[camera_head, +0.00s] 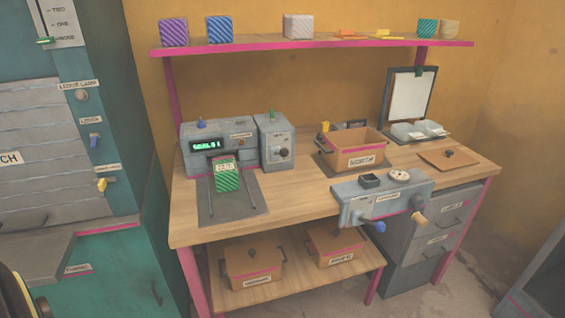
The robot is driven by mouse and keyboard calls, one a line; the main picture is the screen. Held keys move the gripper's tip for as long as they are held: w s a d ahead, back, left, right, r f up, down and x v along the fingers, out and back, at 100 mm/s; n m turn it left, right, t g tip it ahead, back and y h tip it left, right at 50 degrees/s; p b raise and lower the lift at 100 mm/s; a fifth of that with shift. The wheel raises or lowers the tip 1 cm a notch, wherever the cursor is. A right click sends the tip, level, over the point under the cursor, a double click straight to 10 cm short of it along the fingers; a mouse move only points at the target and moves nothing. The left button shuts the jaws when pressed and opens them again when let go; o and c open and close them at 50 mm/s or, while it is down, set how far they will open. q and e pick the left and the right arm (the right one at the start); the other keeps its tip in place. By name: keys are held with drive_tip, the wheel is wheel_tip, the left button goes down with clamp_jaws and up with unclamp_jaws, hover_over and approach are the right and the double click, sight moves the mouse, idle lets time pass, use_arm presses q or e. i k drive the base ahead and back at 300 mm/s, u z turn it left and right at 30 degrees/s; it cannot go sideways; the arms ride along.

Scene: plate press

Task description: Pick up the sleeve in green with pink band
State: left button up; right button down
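A green, diagonally striped piece (227,181) with a pale label stands on the grey plate (248,205) in front of the grey machine (202,150) on the bench. A little pink seems to show near its top, but it is too small to tell if this is a band. A small teal-green striped block (427,28) sits at the right end of the upper shelf; I see no clear pink band on it. Neither of my grippers is in view.
The pink-edged shelf (265,47) also holds a purple block (174,32), a blue block (219,29) and a pale block (298,26). A brown bin (350,150) and a grey fixture (383,202) stand on the bench. Teal cabinets (105,265) stand at left.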

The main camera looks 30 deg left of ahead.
sight(225, 168)
drive_tip(key=z, duration=0.05)
drive_tip(key=i, duration=0.9)
drive_tip(key=u, duration=0.35)
